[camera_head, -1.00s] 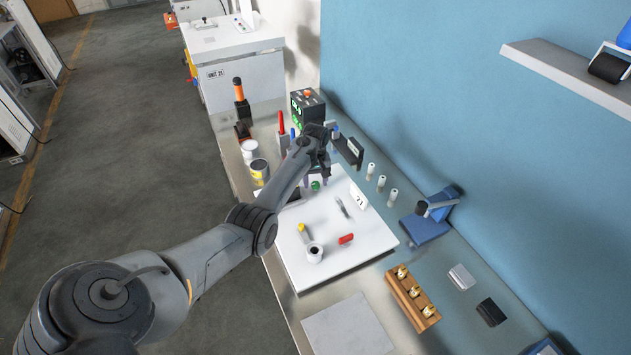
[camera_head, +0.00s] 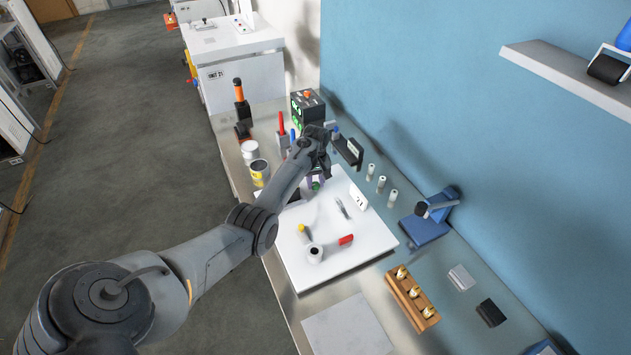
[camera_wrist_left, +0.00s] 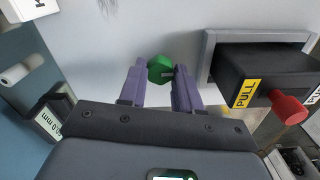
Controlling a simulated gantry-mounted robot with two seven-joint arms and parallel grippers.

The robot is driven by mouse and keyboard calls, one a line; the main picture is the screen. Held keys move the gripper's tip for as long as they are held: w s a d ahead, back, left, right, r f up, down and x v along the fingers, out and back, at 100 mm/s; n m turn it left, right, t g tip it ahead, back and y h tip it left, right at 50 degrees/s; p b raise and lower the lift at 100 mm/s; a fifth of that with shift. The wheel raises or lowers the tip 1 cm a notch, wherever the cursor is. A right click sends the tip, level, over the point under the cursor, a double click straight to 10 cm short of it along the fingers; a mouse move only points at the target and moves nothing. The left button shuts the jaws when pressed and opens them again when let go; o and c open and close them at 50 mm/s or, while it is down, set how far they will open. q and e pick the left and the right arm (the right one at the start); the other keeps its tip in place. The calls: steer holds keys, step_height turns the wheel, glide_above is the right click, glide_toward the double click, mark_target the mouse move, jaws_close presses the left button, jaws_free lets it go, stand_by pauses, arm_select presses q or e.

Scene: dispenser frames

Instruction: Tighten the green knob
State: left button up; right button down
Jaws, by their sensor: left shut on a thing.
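The green knob (camera_wrist_left: 160,70) sits between the two purple fingers of my left gripper (camera_wrist_left: 160,84) in the left wrist view. The gripper is shut on it, with a finger on each side. In the head view the green knob (camera_head: 316,186) shows as a small green spot just below the fingers of my left gripper (camera_head: 316,180). The knob stands at the far end of the white board (camera_head: 325,265). What the knob is fixed to is hidden by the gripper. My right gripper is not in view.
A dark block with a yellow PULL label (camera_wrist_left: 246,92) and a red knob (camera_wrist_left: 290,108) is close by on the right in the wrist view. Cans (camera_head: 259,168) stand left of the arm. A wooden rack (camera_head: 412,300) and a blue stand (camera_head: 428,228) lie to the right.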

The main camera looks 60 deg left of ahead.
arm_select(q)
steer(key=shift+r+n+p, duration=0.2)
steer(key=shift+n+p, duration=0.6)
steer(key=shift+n, duration=0.3)
steer(key=shift+n+p, duration=0.35)
steer(key=shift+n, duration=0.65)
steer(key=shift+f+n, duration=0.1)
steer(key=shift+n, duration=0.7)
steer(key=n, duration=0.2)
steer(key=shift+n, duration=0.4)
steer(key=n, duration=0.2)
steer(key=shift+f+n, duration=0.1)
steer(key=shift+n, duration=0.3)
steer(key=n+b, duration=0.1)
steer(key=n, duration=0.1)
steer(key=shift+n, duration=0.3)
steer(key=n+b, duration=0.2)
steer(key=n, duration=0.3)
steer(key=shift+b, duration=0.4)
steer(key=shift+n, duration=0.3)
